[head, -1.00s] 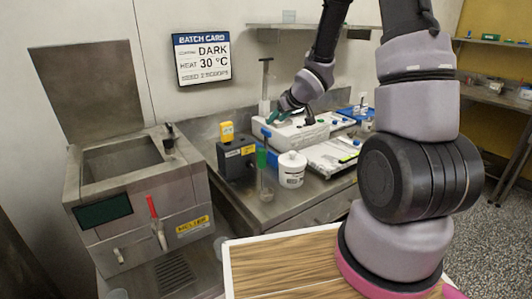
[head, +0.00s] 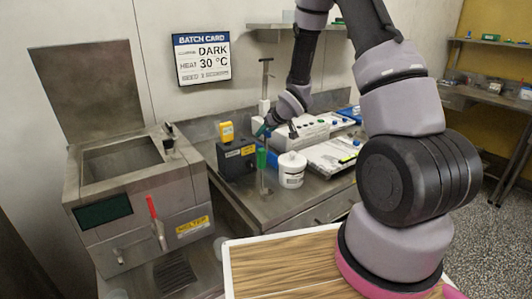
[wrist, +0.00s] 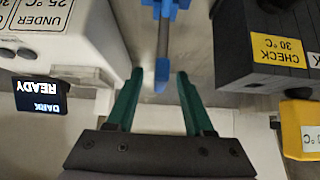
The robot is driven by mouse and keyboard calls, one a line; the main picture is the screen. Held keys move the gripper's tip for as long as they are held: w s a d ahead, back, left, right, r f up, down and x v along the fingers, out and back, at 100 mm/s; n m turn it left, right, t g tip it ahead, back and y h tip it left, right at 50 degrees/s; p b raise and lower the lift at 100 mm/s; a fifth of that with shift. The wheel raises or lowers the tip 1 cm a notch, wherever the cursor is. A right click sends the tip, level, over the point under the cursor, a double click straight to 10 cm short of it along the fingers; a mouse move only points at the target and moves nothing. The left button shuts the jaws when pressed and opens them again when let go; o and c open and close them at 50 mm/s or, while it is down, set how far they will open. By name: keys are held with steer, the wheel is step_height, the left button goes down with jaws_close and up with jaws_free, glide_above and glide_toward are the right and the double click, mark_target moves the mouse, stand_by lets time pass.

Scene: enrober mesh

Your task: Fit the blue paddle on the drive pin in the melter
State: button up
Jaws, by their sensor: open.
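The blue paddle shows in the wrist view as a blue piece (wrist: 162,74) on a grey shaft, with more blue at the top edge. My gripper (wrist: 160,76) is open, its two green fingers on either side of the lower blue piece, with gaps showing; it is not closed on it. In the head view my gripper (head: 264,130) is over the bench, among the stand, the black box and the white tub, and largely covers the paddle. The melter (head: 137,207) stands at the left with its lid up and its well open. The drive pin cannot be made out.
A white lidded tub (head: 291,170) is close on the right. A white machine (head: 312,130) stands behind.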

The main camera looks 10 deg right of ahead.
jaws_close()
stand_by(1.3)
